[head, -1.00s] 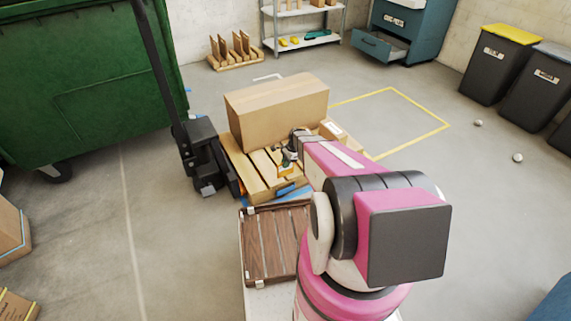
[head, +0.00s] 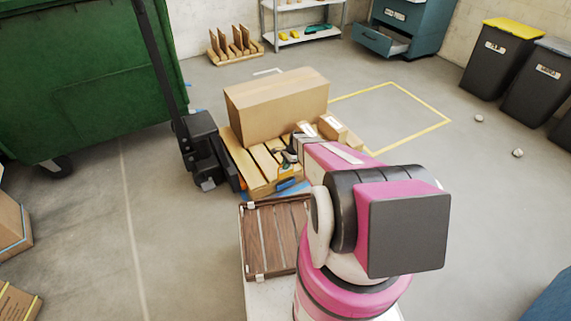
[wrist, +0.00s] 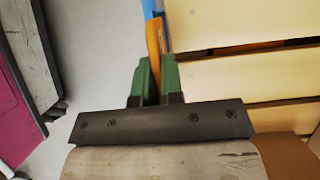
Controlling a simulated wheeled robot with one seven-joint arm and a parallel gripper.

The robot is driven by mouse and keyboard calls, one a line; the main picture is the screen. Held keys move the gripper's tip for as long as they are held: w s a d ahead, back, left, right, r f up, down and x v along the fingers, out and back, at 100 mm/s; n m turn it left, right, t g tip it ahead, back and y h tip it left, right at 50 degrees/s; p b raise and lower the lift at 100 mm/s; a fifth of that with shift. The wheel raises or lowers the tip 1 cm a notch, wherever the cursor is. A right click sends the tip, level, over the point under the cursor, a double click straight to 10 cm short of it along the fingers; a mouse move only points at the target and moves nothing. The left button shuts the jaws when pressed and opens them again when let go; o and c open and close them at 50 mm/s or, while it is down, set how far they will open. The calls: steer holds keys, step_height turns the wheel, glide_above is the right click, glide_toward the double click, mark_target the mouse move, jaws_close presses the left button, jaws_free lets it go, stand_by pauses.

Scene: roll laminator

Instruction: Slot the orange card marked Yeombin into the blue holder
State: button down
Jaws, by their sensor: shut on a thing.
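My gripper (wrist: 155,80) has green fingertips shut on an orange card (wrist: 153,42), which shows as a narrow, edge-on strip pointing away from the wrist. Its marking cannot be read. A blue piece (wrist: 154,9), likely the blue holder, shows just beyond the card's far end in the wrist view. I cannot tell whether they touch or whether the card is inside it. In the head view, my gripper (head: 290,158) is small above the wooden pallet's near end, and the blue holder (head: 285,184) appears just below it.
The wooden pallet (head: 246,165) bears a large cardboard box (head: 275,110) and smaller boxes (head: 332,127) behind my gripper. A pallet jack (head: 203,148) stands at its left. A brown slatted case (head: 268,240) lies nearer me. Open floor extends right.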

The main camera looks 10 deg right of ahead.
mark_target(284, 177)
steer(key=shift+f, duration=3.5)
steer(key=c, duration=1.2)
jaws_free()
steer(key=shift+o, duration=0.2)
steer(key=v, duration=1)
steer(key=shift+d+r, duration=0.1)
steer(key=shift+r, duration=0.25)
steer(key=shift+r, duration=0.1)
